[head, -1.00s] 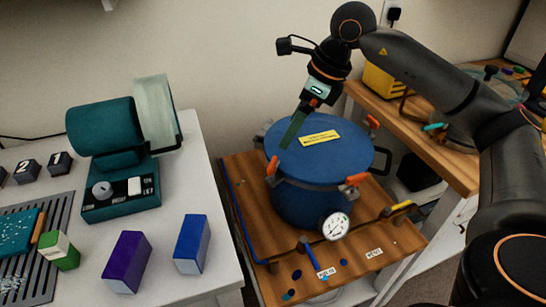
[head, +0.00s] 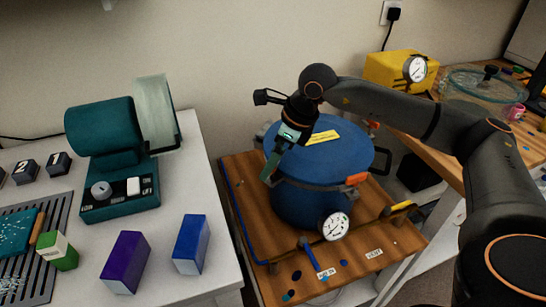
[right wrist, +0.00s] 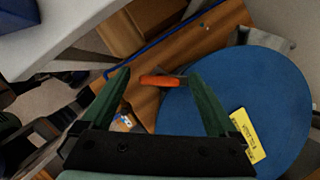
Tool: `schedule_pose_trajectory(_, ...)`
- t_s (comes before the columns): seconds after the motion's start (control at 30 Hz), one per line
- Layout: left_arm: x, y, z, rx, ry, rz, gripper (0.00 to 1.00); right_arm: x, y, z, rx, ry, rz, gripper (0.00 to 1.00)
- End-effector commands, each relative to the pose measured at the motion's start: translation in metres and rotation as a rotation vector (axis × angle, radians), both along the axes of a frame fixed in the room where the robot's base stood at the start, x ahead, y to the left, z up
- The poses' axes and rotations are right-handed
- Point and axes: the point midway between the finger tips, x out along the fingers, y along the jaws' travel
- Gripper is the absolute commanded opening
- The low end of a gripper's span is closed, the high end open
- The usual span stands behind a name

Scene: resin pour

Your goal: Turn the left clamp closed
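The blue pressure pot (head: 330,165) stands on a wooden board, its lid on, with orange-handled clamps around its rim. The left clamp's orange handle (right wrist: 160,81) shows in the right wrist view, between the fingertips. In the head view my right gripper hides that handle. My right gripper (head: 267,174) is at the left rim of the pot, pointing down; in the right wrist view its green fingers (right wrist: 157,72) are spread wide. I cannot tell whether they touch the handle. The front right clamp handle (head: 356,179) points sideways along the rim. My left gripper is out of view.
A pressure gauge (head: 335,226) sits on the pot's front. A yellow-handled valve (head: 398,209) stands on the board (head: 240,185) to the right. A white table (head: 175,200) with a teal machine (head: 105,130) and coloured boxes is at left. A yellow box (head: 392,72) stands at the back right.

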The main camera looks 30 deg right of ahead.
Motion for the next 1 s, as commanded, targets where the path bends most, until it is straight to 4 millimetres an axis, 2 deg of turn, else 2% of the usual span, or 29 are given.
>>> schedule_pose_trajectory(0.07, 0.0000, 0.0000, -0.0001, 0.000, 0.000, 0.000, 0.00, 0.0000, 0.0000, 0.0001, 0.000, 0.000, 0.000, 0.85)
schedule_pose_trajectory(0.73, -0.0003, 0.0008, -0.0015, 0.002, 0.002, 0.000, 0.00, -0.0001, -0.0002, 0.0006, 0.000, 0.000, 0.000, 0.10)
schedule_pose_trajectory(1.0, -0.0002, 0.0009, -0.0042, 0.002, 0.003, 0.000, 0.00, 0.0001, -0.0001, 0.0000, 0.000, -0.002, -0.034, 0.09)
